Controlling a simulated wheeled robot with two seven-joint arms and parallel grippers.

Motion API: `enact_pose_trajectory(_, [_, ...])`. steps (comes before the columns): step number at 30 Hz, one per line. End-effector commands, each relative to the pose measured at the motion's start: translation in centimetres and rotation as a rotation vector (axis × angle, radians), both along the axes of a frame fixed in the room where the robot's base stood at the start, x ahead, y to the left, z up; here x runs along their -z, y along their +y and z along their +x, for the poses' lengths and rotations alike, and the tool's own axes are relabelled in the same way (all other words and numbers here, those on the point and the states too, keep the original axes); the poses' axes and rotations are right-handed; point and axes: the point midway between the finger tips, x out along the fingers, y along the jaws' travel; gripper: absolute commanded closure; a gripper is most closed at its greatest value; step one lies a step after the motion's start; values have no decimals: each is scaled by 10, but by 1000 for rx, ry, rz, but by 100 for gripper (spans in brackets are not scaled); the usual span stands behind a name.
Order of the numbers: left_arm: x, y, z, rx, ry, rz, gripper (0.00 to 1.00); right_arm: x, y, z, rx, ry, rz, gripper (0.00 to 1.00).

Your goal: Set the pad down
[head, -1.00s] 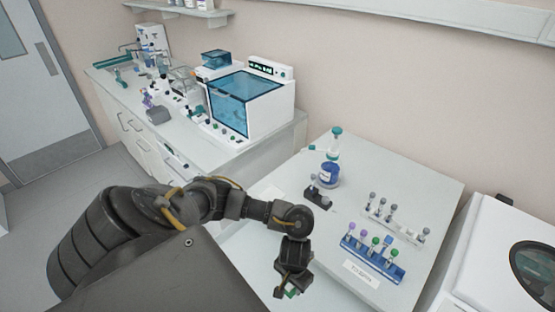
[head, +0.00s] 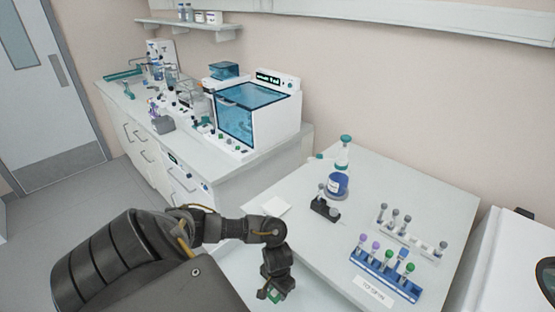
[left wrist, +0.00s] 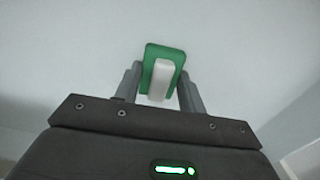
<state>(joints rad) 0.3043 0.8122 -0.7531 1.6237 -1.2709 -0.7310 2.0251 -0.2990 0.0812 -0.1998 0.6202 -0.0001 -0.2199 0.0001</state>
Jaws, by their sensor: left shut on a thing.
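The pad (left wrist: 153,58) is green with a pale grey-white block on it, seen in the left wrist view between the two fingers. My left gripper (left wrist: 158,88) is shut on it. In the head view, my left gripper (head: 272,290) hangs low at the bottom centre, in front of the near edge of the white table. My right gripper is not in view.
A counter with instruments (head: 255,110) is behind.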

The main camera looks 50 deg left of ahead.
Motion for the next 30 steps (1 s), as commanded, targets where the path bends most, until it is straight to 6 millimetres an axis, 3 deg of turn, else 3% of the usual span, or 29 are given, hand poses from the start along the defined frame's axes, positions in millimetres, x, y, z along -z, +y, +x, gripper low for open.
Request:
enact_pose_trajectory(14, [10,0,0,-1,-1,0,81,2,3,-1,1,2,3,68])
enact_pose_trajectory(15, [10,0,1,-1,-2,0,56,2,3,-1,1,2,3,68])
enact_pose_trajectory(19, [10,0,1,-1,-2,0,39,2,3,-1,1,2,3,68])
enact_pose_trajectory(30, [4,0,1,1,-2,1,38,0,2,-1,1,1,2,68])
